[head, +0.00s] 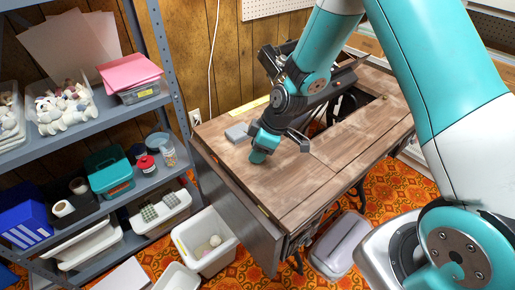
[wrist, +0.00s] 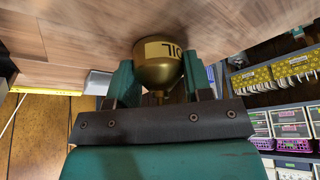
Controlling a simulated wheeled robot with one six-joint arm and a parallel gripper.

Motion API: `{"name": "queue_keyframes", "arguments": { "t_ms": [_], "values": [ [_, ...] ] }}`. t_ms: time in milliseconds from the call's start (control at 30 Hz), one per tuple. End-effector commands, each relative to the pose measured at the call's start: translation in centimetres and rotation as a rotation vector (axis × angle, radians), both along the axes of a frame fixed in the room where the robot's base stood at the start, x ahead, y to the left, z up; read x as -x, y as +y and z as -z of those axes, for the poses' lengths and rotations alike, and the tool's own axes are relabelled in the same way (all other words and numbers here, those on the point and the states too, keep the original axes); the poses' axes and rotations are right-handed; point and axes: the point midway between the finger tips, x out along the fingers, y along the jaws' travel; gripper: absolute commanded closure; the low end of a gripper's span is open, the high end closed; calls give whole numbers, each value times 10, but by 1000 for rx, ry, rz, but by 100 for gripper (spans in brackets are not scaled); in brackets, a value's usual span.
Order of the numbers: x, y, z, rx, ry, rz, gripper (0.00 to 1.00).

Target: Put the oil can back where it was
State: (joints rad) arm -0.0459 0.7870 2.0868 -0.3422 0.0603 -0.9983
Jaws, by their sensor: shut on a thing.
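The oil can (wrist: 162,68) is a round brass-coloured can with a pale label reading OIL, seen in the wrist view. My gripper (wrist: 160,82) is shut on it, with one dark teal finger on each side of the can. In the head view my gripper (head: 277,150) is low over the left part of the wooden sewing table (head: 290,185). The can is hidden there behind the gripper and wrist. The tabletop fills the top of the wrist view, close to the can; I cannot tell whether they touch.
A small grey block (head: 237,132) lies on the tabletop just left of my gripper. A dark opening (head: 345,108) is in the table's right part. Grey shelves (head: 95,133) with bins stand at left. A white bin (head: 205,240) is on the floor. The tabletop's front is clear.

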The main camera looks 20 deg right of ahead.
Motion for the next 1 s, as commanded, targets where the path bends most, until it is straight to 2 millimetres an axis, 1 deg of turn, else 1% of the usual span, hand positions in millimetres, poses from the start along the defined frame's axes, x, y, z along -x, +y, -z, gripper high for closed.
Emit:
{"name": "queue_keyframes", "arguments": {
  "t_ms": [67, 100, 167, 200, 467, 567, 667, 900, 1000],
  "values": [
    [0, 0, 3, 0, 0, 0, 78],
    [0, 0, 4, 0, 0, 0, 51],
    [0, 0, 3, 0, 0, 0, 38],
    [0, 0, 3, 0, 0, 0, 28],
    [0, 0, 2, 0, 0, 0, 28],
    [0, -1, -4, 0, 0, 0, 28],
    [2, -6, -16, 0, -3, 2, 28],
    [11, -24, -66, 1, -5, 2, 28],
    [15, -31, -84, 1, -4, 3, 28]
  ]
}}
